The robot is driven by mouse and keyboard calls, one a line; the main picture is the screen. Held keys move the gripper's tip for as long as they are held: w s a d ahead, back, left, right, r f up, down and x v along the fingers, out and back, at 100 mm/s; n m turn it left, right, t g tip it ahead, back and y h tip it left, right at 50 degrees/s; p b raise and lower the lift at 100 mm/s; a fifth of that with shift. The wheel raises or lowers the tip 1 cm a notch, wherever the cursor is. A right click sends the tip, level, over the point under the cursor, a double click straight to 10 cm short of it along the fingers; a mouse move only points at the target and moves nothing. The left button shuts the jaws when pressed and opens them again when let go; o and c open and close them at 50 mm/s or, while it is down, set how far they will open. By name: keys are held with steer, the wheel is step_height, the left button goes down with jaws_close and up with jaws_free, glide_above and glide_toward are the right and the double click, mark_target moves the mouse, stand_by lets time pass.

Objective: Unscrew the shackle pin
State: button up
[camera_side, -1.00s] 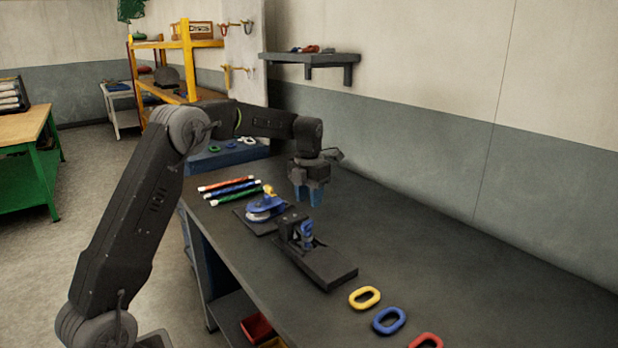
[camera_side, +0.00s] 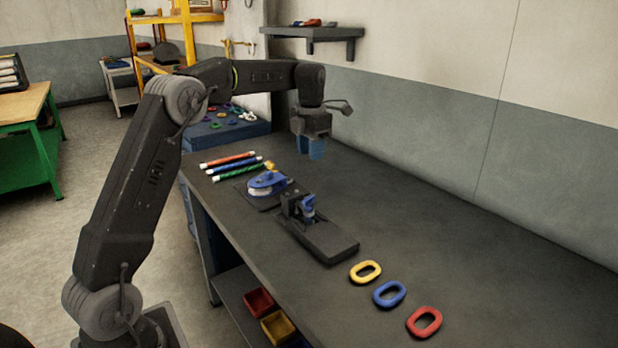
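A small blue shackle (camera_side: 308,208) sits in a black fixture (camera_side: 325,241) on the dark bench. Its pin is too small to make out. My gripper (camera_side: 312,151) has blue fingertips pointing down. It is above and behind the fixture in the picture, clear of the shackle. The two fingers look apart with nothing between them.
A blue pulley block (camera_side: 267,183) on a dark plate is left of the fixture. Three striped rods (camera_side: 231,166) lie behind it. Yellow (camera_side: 365,272), blue (camera_side: 389,294) and red (camera_side: 424,322) links lie in front. The bench's right side is clear.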

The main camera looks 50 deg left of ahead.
mark_target(308, 198)
steer(key=f+m, duration=0.4)
steer(key=m, duration=0.7)
steer(key=f+m, duration=0.5)
steer(key=m, duration=0.6)
steer(key=s+f+m, duration=0.1)
steer(key=f+m, duration=0.3)
steer(key=m, duration=0.7)
steer(key=shift+d+f, duration=0.1)
steer(key=shift+f, duration=0.05)
steer(key=shift+c, duration=0.5)
jaws_close()
